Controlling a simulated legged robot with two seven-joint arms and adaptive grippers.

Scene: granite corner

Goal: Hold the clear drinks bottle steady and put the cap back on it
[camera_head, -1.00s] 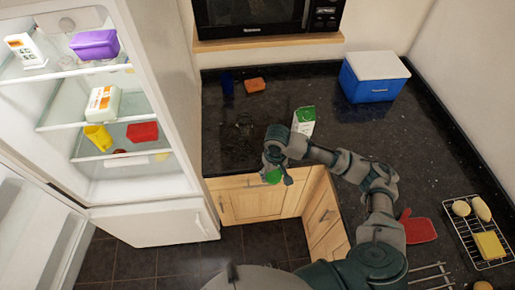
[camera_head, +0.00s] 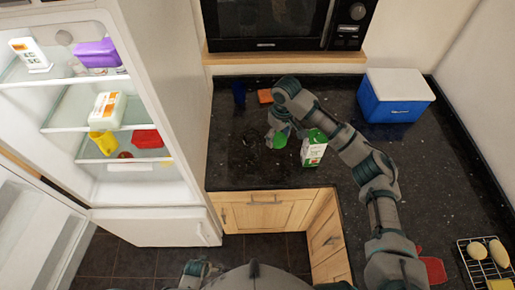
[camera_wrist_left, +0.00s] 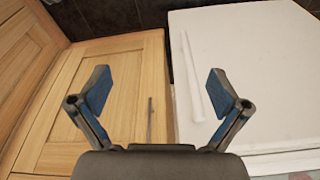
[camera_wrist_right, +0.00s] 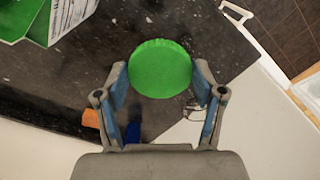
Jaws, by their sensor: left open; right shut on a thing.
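My right gripper (camera_head: 279,134) is shut on a green round cap (camera_wrist_right: 160,68), held between the fingertips over the counter. The cap also shows below the gripper in the head view (camera_head: 280,142). The clear drinks bottle (camera_head: 249,138) is faint against the dark counter, to the left of the cap and apart from it. A clear shape, probably the bottle (camera_wrist_right: 196,113), shows partly behind a finger in the right wrist view. My left gripper (camera_wrist_left: 160,92) is open and empty, in front of the wooden cabinet doors and a white panel.
A green and white carton (camera_head: 314,152) stands just right of the cap. A blue cup (camera_head: 239,93) and an orange sponge (camera_head: 265,96) are at the back. A blue cooler (camera_head: 395,98) stands at the right. The open fridge (camera_head: 150,205) borders the counter's left side.

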